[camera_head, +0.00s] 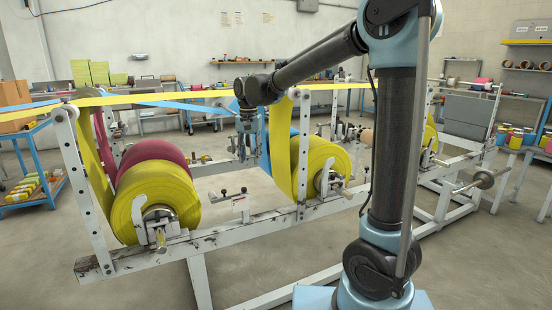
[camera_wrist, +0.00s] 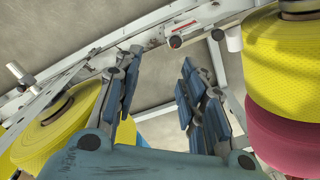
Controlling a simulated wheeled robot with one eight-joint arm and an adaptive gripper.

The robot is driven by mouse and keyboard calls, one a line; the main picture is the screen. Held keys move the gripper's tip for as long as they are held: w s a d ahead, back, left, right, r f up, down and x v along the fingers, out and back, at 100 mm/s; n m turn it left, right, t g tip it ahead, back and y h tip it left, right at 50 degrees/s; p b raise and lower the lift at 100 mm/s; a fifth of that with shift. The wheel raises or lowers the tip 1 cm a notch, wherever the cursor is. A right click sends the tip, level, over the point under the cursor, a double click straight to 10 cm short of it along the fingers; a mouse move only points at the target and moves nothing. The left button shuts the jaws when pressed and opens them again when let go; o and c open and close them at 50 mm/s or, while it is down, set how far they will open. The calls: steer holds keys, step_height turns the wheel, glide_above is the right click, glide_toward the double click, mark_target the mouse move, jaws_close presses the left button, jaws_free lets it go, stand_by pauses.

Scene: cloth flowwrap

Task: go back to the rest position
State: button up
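My gripper (camera_head: 246,138) hangs fingers-down over the middle of the white machine frame, between the two groups of rolls. In the wrist view my gripper (camera_wrist: 160,65) has its blue-padded fingers spread apart, with nothing between them. My arm reaches left from its column at the right of the head view. Contact between the gripper and the frame cannot be told.
The white frame (camera_head: 236,210) carries yellow rolls (camera_head: 127,208) and a dark red roll (camera_head: 146,152). Yellow rolls (camera_wrist: 272,60) flank the gripper in the wrist view. A yellow web (camera_head: 160,98) runs above. Open floor (camera_head: 40,255) lies front left.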

steer(key=s+d+f+t, duration=0.1)
steer(key=s+d, duration=0.3)
steer(key=d, duration=0.9)
steer(key=s+d+f, duration=0.1)
steer(key=s+d, duration=0.4)
steer(key=d, duration=0.7)
steer(key=s+d+f+n+t, duration=0.1)
steer(key=s+d+f, duration=1.1)
steer(key=s+d, duration=0.1)
steer(key=shift+s, duration=0.8)
steer(key=shift+w+f, duration=0.15)
steer(key=shift+w, duration=0.05)
